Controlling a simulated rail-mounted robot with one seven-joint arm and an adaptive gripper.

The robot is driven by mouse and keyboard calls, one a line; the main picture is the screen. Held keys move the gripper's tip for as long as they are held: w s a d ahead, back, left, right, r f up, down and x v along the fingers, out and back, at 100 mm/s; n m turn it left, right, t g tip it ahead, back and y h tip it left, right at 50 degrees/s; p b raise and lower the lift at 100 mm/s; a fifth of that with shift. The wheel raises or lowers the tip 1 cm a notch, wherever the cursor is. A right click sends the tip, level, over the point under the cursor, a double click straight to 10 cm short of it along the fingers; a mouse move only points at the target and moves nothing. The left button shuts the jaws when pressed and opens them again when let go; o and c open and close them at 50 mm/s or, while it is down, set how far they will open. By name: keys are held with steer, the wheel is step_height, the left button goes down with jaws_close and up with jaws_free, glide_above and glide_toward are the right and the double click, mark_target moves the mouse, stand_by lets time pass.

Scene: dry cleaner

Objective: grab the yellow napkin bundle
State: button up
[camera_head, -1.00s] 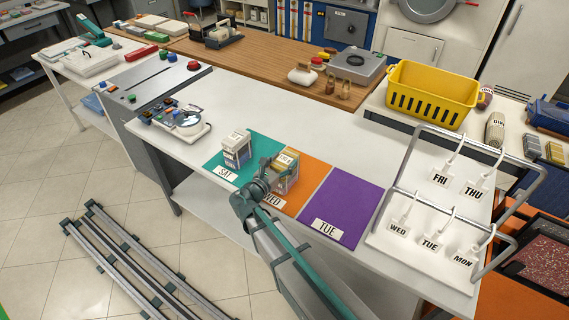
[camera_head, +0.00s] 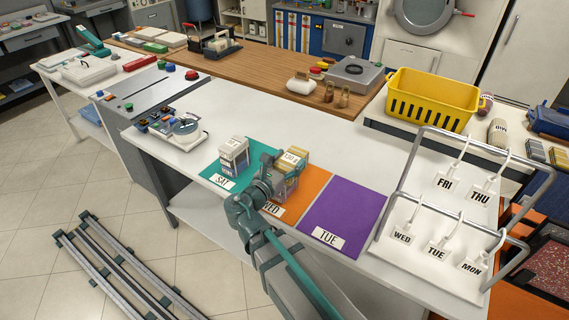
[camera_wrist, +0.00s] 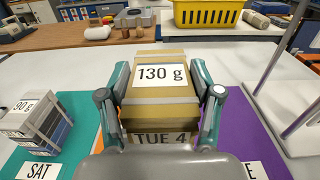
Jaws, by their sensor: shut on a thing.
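The yellow napkin bundle (camera_wrist: 165,85) is between the fingers of my gripper (camera_wrist: 160,108) in the wrist view. It is a yellow block with a pale band and labels reading "130 g" and "TUE 4". My gripper is shut on its two sides. In the head view the bundle (camera_head: 291,161) is over the orange mat (camera_head: 312,182) marked WED, partly hidden by my gripper (camera_head: 277,177). I cannot tell whether the bundle touches the mat.
A grey bundle (camera_head: 233,153) sits on the teal SAT mat (camera_head: 213,171) to the left. The purple TUE mat (camera_head: 345,215) is empty. A tag rack (camera_head: 425,215) stands on the right. A yellow basket (camera_head: 430,98) is behind. The white counter (camera_head: 270,115) behind the mats is clear.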

mark_target(292, 168)
steer(key=s+r+p, duration=0.1)
steer(key=s+d+r+p, duration=0.1)
steer(key=s, duration=0.1)
steer(key=s+p, duration=0.1)
steer(key=p, duration=0.5)
steer(key=shift+r+p, duration=0.4)
steer(key=s+p, duration=0.1)
steer(key=p, duration=0.2)
steer(key=shift+d+p, duration=0.15)
steer(key=shift+p, duration=0.2)
